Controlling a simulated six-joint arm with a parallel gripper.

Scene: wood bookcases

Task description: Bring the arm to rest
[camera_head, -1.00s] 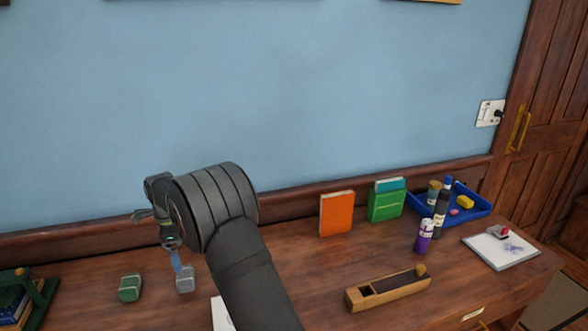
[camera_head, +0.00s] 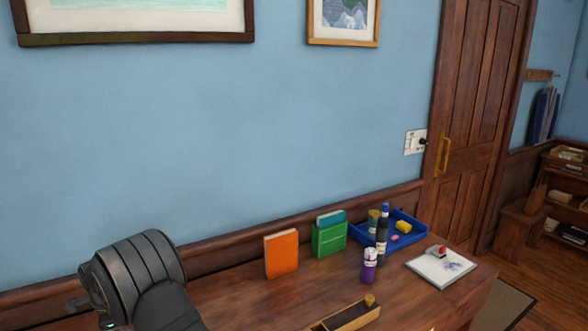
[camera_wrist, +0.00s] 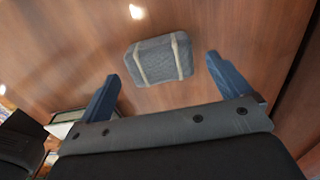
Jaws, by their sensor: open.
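My gripper (camera_wrist: 165,90) is open in the wrist view, its two blue fingers spread wide and nothing between their tips. A grey block with pale bands (camera_wrist: 160,60) lies on the wooden desk (camera_wrist: 75,25) beyond and between the fingertips, apart from them. In the head view my dark arm stands at the lower left. Its fingers are hidden or out of the picture there.
On the desk stand an orange book (camera_head: 281,254), a green box (camera_head: 329,238), a blue tray (camera_head: 408,238) with small items, a purple bottle (camera_head: 369,265), a wooden box (camera_head: 345,318) and a white pad (camera_head: 425,266). A wooden door (camera_head: 472,120) is at right.

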